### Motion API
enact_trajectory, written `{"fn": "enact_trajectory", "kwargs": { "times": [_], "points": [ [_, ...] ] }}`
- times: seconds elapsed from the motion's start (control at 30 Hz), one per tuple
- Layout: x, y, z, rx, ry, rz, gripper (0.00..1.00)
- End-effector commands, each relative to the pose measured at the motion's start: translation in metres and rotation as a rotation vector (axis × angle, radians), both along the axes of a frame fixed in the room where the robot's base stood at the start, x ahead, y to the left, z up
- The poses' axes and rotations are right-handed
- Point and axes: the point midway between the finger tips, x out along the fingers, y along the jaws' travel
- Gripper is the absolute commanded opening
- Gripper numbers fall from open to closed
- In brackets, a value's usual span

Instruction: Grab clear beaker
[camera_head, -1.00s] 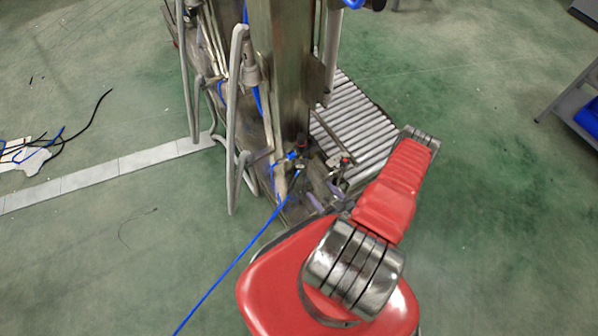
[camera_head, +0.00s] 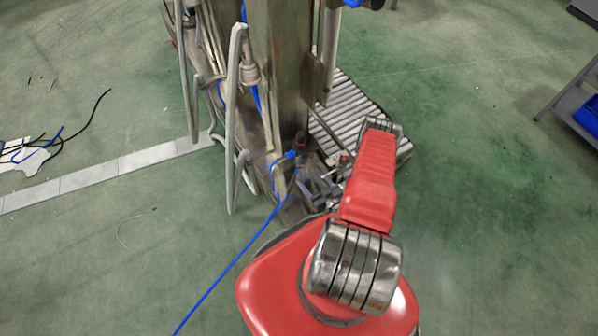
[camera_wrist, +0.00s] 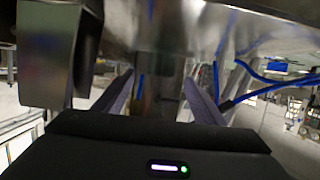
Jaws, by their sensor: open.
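My gripper (camera_wrist: 159,78) shows in the wrist view with its two grey fingers spread apart. Behind the gap between the fingers there is a dim, upright, shiny shape. I cannot tell whether it is a clear beaker or part of the metal machine, and no beaker can be made out with certainty in either view. In the head view my red arm reaches toward the machine, and my gripper is hidden beyond the arm's far end.
A metal machine with an upright column (camera_head: 280,75), bent grey pipes and a blue hose (camera_head: 230,266) stands ahead. A roller conveyor (camera_head: 345,92) lies behind my arm. Blue cables (camera_wrist: 240,98) hang right of my fingers.

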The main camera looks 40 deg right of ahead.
Motion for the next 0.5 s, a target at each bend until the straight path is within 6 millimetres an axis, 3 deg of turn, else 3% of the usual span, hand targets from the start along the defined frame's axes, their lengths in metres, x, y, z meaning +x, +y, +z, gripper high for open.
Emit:
{"fn": "enact_trajectory", "kwargs": {
  "times": [0.5],
  "points": [
    [0.0089, -0.0001, -0.0028, 0.001, 0.0, 0.0, 0.64]
  ]
}}
